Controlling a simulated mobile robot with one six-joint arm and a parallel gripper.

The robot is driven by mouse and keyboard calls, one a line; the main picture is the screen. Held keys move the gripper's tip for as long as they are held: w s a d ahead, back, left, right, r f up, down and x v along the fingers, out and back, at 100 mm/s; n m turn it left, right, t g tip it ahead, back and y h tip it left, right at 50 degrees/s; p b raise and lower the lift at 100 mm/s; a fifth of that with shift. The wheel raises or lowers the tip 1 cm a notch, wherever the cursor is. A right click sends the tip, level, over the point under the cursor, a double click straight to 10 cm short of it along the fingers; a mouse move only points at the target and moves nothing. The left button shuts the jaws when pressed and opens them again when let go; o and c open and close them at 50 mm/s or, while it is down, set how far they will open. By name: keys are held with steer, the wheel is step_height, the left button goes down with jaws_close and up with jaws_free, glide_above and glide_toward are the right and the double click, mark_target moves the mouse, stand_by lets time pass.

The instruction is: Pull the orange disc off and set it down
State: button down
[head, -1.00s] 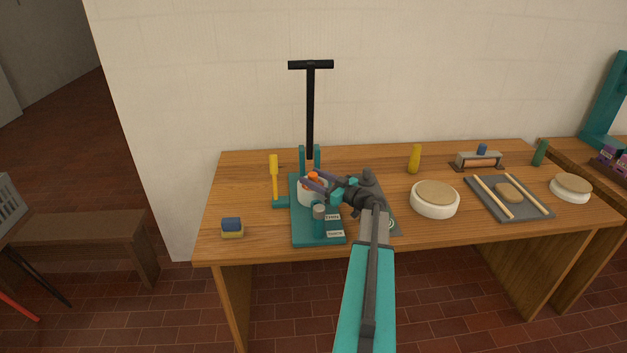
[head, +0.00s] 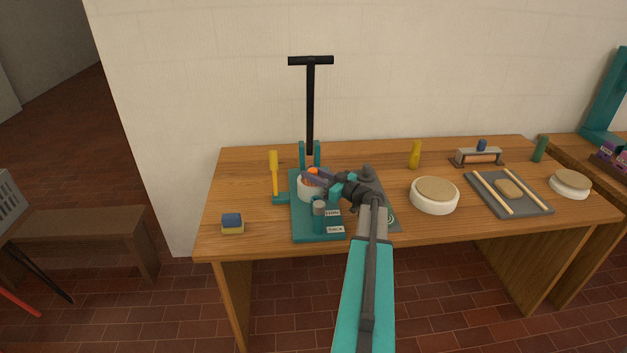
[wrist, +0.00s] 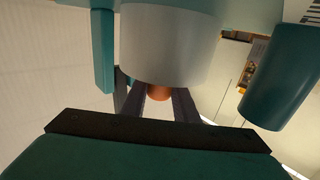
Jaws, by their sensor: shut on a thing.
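The orange disc (head: 313,170) shows as a small orange piece on top of a white round drum (head: 306,191). The drum stands on a teal base plate (head: 305,230) at the left of the table. My gripper (head: 312,177) reaches in from the right, with its dark fingers shut on the orange disc at the drum's top. In the wrist view the orange disc (wrist: 159,92) shows between the two fingers, against the pale drum (wrist: 168,45). The fingers hide part of the disc, so I cannot tell whether it is still seated.
A tall black T-handle lever (head: 310,105) rises behind the drum. A teal post with a grey top (head: 319,215) stands in front. A yellow-handled tool (head: 274,177) and a blue-yellow block (head: 232,224) are left. A white round turntable (head: 434,196) is right. Bare wood lies between block and plate.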

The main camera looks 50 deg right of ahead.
mark_target(313, 169)
steer(key=shift+r+b, duration=0.35)
steer(key=shift+r, duration=1.2)
stand_by(0.6)
steer(key=shift+r+b, duration=0.7)
steer(key=shift+r, duration=1.15)
steer(key=shift+r, duration=0.1)
